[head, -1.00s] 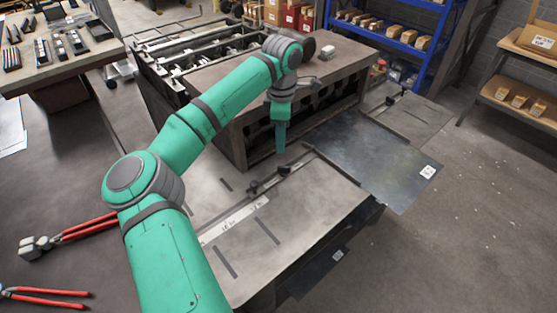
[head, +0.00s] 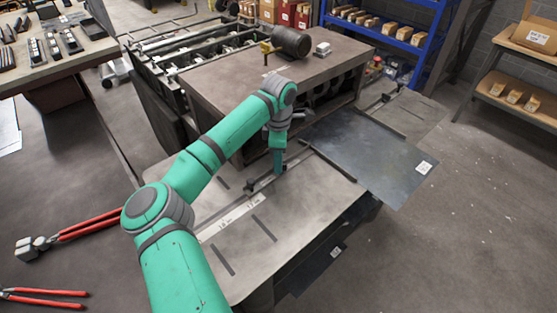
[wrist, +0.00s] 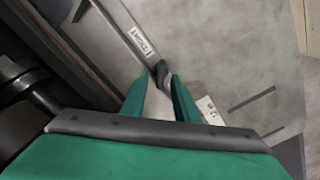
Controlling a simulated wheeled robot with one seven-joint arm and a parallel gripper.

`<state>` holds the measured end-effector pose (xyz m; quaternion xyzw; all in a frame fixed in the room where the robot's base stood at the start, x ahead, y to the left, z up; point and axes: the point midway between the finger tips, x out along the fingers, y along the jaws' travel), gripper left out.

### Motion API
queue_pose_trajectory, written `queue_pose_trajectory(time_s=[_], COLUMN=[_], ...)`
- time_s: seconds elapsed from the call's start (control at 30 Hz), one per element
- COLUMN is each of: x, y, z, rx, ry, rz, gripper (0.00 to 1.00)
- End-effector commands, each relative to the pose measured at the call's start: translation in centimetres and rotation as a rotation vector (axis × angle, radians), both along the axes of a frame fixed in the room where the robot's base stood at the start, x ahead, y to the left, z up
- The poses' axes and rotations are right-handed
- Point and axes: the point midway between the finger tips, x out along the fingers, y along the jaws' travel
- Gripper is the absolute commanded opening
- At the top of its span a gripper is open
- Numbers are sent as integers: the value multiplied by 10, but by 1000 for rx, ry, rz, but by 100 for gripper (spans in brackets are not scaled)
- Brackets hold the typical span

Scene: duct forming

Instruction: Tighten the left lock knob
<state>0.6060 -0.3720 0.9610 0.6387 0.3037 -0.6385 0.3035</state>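The black lock knob (wrist: 161,70) shows in the wrist view just beyond and between my fingertips, on the guide bar beside a ruler strip. I cannot tell whether the fingers touch it. My gripper (wrist: 159,78) has its two green fingers apart, one on each side of the knob. In the head view my gripper (head: 279,172) points down at the guide bar on the near table (head: 305,205) and hides the knob. A dark fitting (head: 251,187) shows on the bar left of the gripper.
The machine body (head: 235,85) rises just behind the gripper. A dark metal sheet (head: 370,150) lies to the right. A white ruler strip (head: 232,217) lies in front. Red-handled pliers (head: 85,227) lie at the left. The table's near right area is clear.

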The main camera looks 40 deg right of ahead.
Motion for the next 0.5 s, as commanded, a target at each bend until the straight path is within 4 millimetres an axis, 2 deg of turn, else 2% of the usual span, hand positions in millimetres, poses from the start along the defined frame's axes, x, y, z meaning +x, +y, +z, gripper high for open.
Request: queue_pose_trajectory(time_s=[0.03, 0.13, 0.17, 0.5], x=[0, 0, 0, 0], y=[0, 0, 0, 0], z=[0, 0, 0, 1], rx=[0, 0, 0, -1], ry=[0, 0, 0, -1], rz=[0, 0, 0, -24], gripper=[27, 3, 0, 0])
